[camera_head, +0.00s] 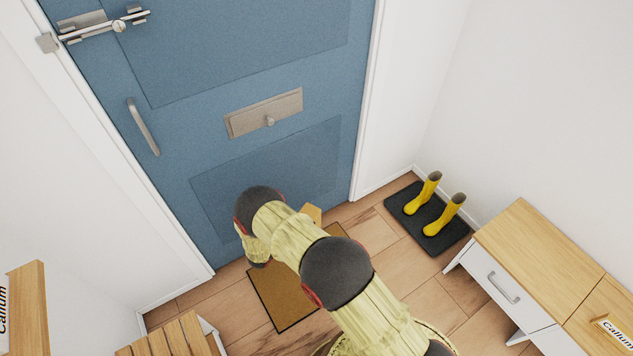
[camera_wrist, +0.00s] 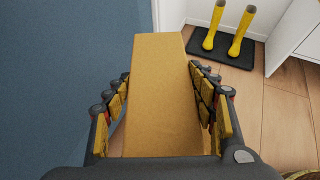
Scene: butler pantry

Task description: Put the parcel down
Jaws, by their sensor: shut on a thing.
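The parcel is a plain tan-brown box (camera_wrist: 162,95). In the wrist view it stands long between the two fingers of my gripper (camera_wrist: 162,110), which is shut on it. In the head view only a small corner of the parcel (camera_head: 311,214) shows past my arm, in front of the blue door. My arm hides my gripper and most of the parcel there. The parcel appears over or near the brown doormat (camera_head: 275,301); I cannot tell its height above the floor.
The blue door (camera_head: 240,130) is shut, with a bolt, a handle and a letter flap. Yellow boots (camera_head: 445,215) stand on a dark mat (camera_head: 408,196) at right. A white cabinet with a wooden top (camera_head: 535,250) is at lower right, and a slatted bench (camera_head: 165,340) at lower left. Wooden floor (camera_head: 390,255) lies bare between.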

